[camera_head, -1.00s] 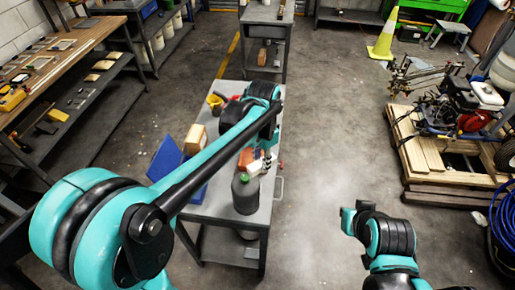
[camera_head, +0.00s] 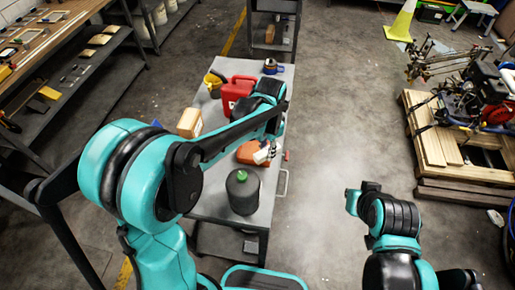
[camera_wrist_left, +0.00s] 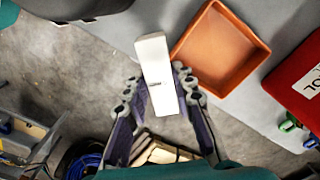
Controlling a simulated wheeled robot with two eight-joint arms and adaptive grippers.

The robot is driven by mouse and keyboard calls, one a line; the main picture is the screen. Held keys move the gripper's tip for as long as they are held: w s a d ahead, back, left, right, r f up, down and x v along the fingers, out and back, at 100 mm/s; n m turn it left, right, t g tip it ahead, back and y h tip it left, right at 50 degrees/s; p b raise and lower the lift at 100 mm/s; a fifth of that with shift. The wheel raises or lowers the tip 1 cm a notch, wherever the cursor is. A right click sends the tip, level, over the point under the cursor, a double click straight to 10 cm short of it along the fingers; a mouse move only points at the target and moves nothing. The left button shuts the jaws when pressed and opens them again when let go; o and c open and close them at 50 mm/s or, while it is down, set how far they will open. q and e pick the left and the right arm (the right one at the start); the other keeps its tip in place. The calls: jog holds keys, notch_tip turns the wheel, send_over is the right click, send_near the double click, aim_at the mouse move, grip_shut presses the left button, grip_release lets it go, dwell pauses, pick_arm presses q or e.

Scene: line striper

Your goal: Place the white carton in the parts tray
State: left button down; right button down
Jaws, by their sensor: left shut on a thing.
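The white carton (camera_wrist_left: 158,62) is a slim white box held between the fingers of my left gripper (camera_wrist_left: 158,92) in the left wrist view. The gripper is shut on it. The parts tray (camera_wrist_left: 213,50) is a shallow orange tray with an empty floor, just right of the carton in that view. In the head view the tray (camera_head: 249,153) lies on the grey table, partly hidden by my left arm. The carton (camera_head: 261,156) shows at the tray's right side, by my left gripper (camera_head: 271,150). My right arm is off the table; its fingers do not show.
A wooden pallet (camera_head: 432,150) with machinery is at right. Floor between is clear.

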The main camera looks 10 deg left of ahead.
pick_arm(q)
jog(key=b, duration=0.2)
send_over(257, 149)
notch_tip(257, 149, down, 6)
jog(key=shift+f, duration=0.2)
jog(key=shift+f+b, duration=0.8)
jog(key=shift+f, duration=1.2)
jog(key=shift+s+f, duration=0.1)
jog(key=c, duration=1.3)
grip_release()
jog(key=shift+o, duration=0.2)
jog(key=shift+r, duration=0.5)
notch_tip(257, 149, up, 11)
jog(key=p, duration=0.3)
jog(key=shift+r, duration=0.15)
